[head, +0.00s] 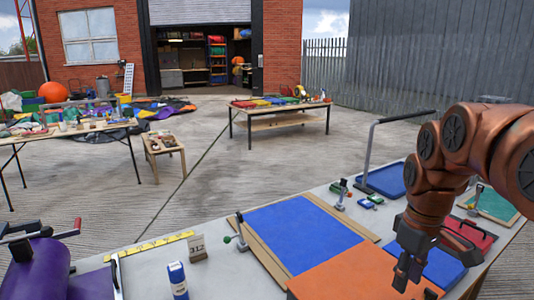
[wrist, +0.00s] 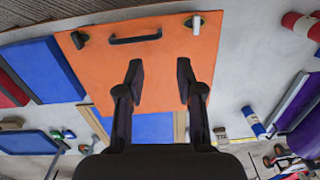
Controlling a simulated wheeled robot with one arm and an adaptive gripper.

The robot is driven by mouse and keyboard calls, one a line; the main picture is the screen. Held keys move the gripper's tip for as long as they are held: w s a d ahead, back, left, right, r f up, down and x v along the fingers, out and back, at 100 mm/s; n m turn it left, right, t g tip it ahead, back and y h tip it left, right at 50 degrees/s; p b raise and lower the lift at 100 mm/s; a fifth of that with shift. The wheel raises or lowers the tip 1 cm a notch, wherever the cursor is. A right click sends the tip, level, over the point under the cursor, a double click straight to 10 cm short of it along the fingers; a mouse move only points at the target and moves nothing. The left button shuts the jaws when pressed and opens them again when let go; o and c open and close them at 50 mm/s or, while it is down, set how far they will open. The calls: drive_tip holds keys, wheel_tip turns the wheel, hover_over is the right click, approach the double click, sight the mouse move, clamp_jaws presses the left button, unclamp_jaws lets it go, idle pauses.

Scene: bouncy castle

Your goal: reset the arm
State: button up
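My gripper (head: 415,286) hangs at the end of my copper-coloured arm (head: 432,190), at the lower right of the head view, with its fingers pointing down. In the wrist view, its two black fingers (wrist: 160,78) are spread apart with nothing between them. They are over an orange sheet (wrist: 165,60), which also shows in the head view (head: 335,282). The exact height above it is unclear. The arm is bent, with its upper links at the right edge of the head view.
The near workbench (head: 215,275) holds a blue panel (head: 300,235) on a wooden board, a red case (head: 468,240), small clamps, a blue-and-white tube (head: 177,281) and a purple roll (head: 38,270). In the wrist view, a black handle (wrist: 135,38) lies on the orange sheet. Open concrete lies beyond.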

drive_tip(key=s+a+f+m+p, duration=0.1)
drive_tip(key=s+a, duration=0.2)
drive_tip(key=s, duration=0.4)
drive_tip(key=s+a+f+m+g+p, duration=0.1)
drive_tip(key=s+a+f+m+p, duration=0.1)
drive_tip(key=s, duration=0.5)
drive_tip(key=s+a+f+m+p, duration=0.2)
drive_tip(key=s+a, duration=0.2)
drive_tip(key=s, duration=0.3)
drive_tip(key=shift+s+a+f, duration=0.15)
drive_tip(key=shift+s+a, duration=0.05)
drive_tip(key=shift+a, duration=0.1)
